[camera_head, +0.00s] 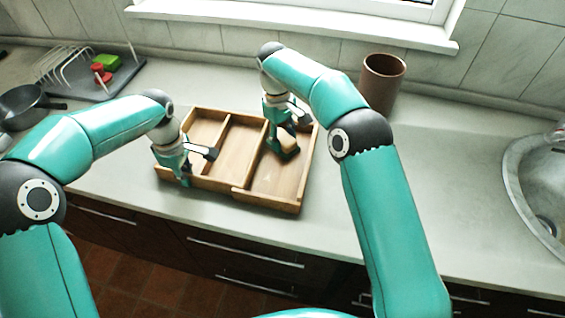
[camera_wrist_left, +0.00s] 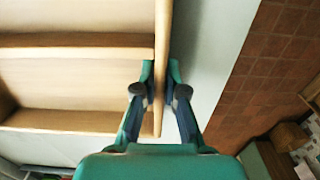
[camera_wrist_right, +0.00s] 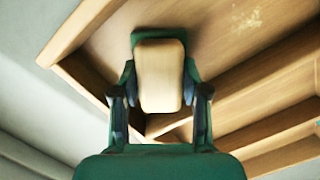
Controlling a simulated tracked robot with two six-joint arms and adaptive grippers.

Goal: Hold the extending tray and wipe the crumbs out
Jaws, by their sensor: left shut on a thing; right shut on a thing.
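The wooden extending tray (camera_head: 268,201) lies on the counter, with several compartments; its wall also shows in the left wrist view (camera_wrist_left: 162,30). My left gripper (camera_head: 183,177) is shut on the tray's front wall near the left end, one finger on each side of it (camera_wrist_left: 160,78). My right gripper (camera_head: 281,140) is shut on a wiping block (camera_head: 288,145) in the right compartment. The block has a pale wooden top and a green base in the right wrist view (camera_wrist_right: 160,75). Pale specks like crumbs (camera_wrist_right: 250,18) lie on the compartment floor beyond the block.
A brown cylindrical pot (camera_head: 382,84) stands behind the tray on the right. A dish rack on a grey mat (camera_head: 110,84), with green and red items, and a dark pan (camera_head: 25,106) are at the left. The sink (camera_head: 540,200) is far right. The counter between tray and sink is clear.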

